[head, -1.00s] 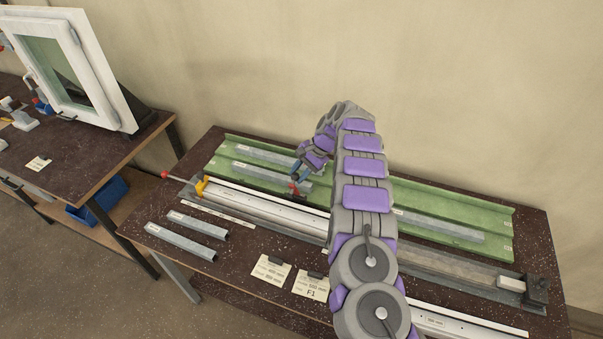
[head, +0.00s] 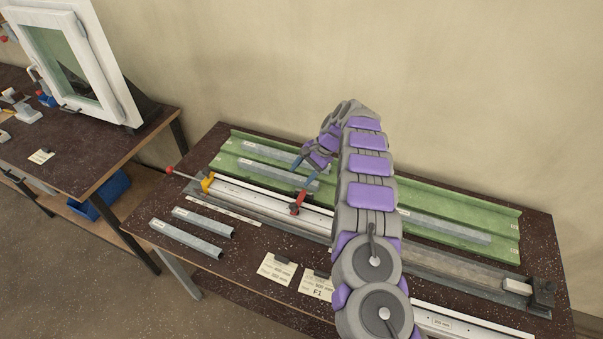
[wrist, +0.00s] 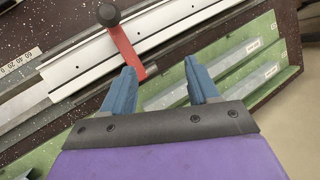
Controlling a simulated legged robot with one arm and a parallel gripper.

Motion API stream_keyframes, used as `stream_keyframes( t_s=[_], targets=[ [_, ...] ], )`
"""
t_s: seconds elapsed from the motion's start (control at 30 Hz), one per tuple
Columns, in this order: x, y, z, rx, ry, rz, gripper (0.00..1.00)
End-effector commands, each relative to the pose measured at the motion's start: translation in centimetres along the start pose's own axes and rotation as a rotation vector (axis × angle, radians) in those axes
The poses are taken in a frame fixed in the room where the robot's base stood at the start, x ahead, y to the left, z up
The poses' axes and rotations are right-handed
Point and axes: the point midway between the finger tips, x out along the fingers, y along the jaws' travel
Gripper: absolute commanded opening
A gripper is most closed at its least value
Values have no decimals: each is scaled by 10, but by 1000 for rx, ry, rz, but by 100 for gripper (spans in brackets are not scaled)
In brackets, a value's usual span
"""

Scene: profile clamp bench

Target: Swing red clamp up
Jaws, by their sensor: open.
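The red clamp (head: 301,197) is a short red lever with a black knob, near the middle of the white profile (head: 262,194) in the head view. In the wrist view, the red lever (wrist: 124,48) lies across the white profile (wrist: 85,55), its knob at the far end. My gripper (head: 306,172) is open, with two blue fingers spread just behind the clamp. In the wrist view, the lever's near end lies between the fingers of my gripper (wrist: 161,69), close to the left one. I cannot tell whether they touch. The clamp's mount is partly hidden.
A green tray (head: 508,231) with several grey profiles lies behind the clamp rail. A yellow block (head: 207,183) with a red-tipped rod is at the rail's left end. Two grey bars (head: 186,238) and paper cards (head: 277,268) lie in front. A wall stands behind.

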Motion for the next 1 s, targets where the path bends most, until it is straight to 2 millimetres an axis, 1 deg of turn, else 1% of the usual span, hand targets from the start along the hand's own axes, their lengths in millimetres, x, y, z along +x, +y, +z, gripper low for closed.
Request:
stream_keyframes(
  t_s=[0.17, 0.27, 0.37, 0.63, 1.0],
  targets=[
    [-4, 2, -2, 2, -1, -4, 60],
    [-12, 1, -1, 1, 1, -3, 60],
    [-27, -1, 0, 1, 4, -2, 60],
    [-84, -4, 0, 1, 8, -2, 60],
    [-140, -4, 0, 1, 4, 1, 60]
  ],
)
